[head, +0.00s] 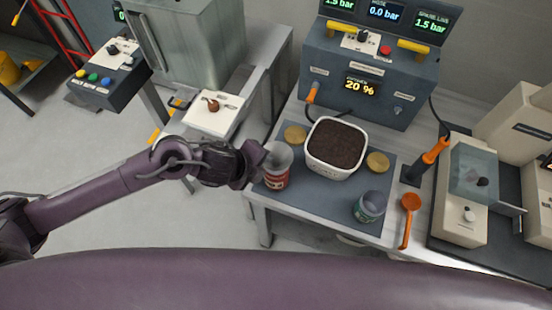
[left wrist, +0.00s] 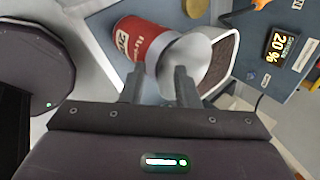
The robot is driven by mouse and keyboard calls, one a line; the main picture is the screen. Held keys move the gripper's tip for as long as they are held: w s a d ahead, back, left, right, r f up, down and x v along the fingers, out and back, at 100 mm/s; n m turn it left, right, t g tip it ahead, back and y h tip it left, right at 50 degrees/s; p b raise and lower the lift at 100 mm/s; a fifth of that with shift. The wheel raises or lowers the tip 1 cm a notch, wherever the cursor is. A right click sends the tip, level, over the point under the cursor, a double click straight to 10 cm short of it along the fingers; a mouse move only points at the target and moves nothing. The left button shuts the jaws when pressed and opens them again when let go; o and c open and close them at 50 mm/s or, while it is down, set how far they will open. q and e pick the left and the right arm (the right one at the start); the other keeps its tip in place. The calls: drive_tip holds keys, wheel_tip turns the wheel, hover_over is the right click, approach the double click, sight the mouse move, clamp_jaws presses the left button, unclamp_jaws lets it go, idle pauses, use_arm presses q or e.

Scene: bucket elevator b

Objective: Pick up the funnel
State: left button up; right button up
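The grey funnel (head: 279,156) sits on top of a red jar (head: 276,180) at the left edge of the blue-grey mat. In the left wrist view the funnel (left wrist: 188,56) shows as a pale cone with a wide round rim, beside the red jar (left wrist: 140,42). My left gripper (head: 258,160) is at the funnel's left side in the head view. In the left wrist view its two fingers (left wrist: 159,88) are apart, with the funnel's near part between and just beyond them. Whether either finger touches it is unclear. My right gripper is out of view.
A white tub of dark grounds (head: 336,148) stands right of the funnel, close by. A control box (head: 361,75) stands behind. The floor left of the table is free.

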use_arm(q)
drive_tip(key=c, duration=0.4)
clamp_jaws()
wheel_tip(320, 180, up, 28)
drive_tip(key=p, duration=0.5)
drive_tip(key=shift+r, duration=0.25)
idle(0.6)
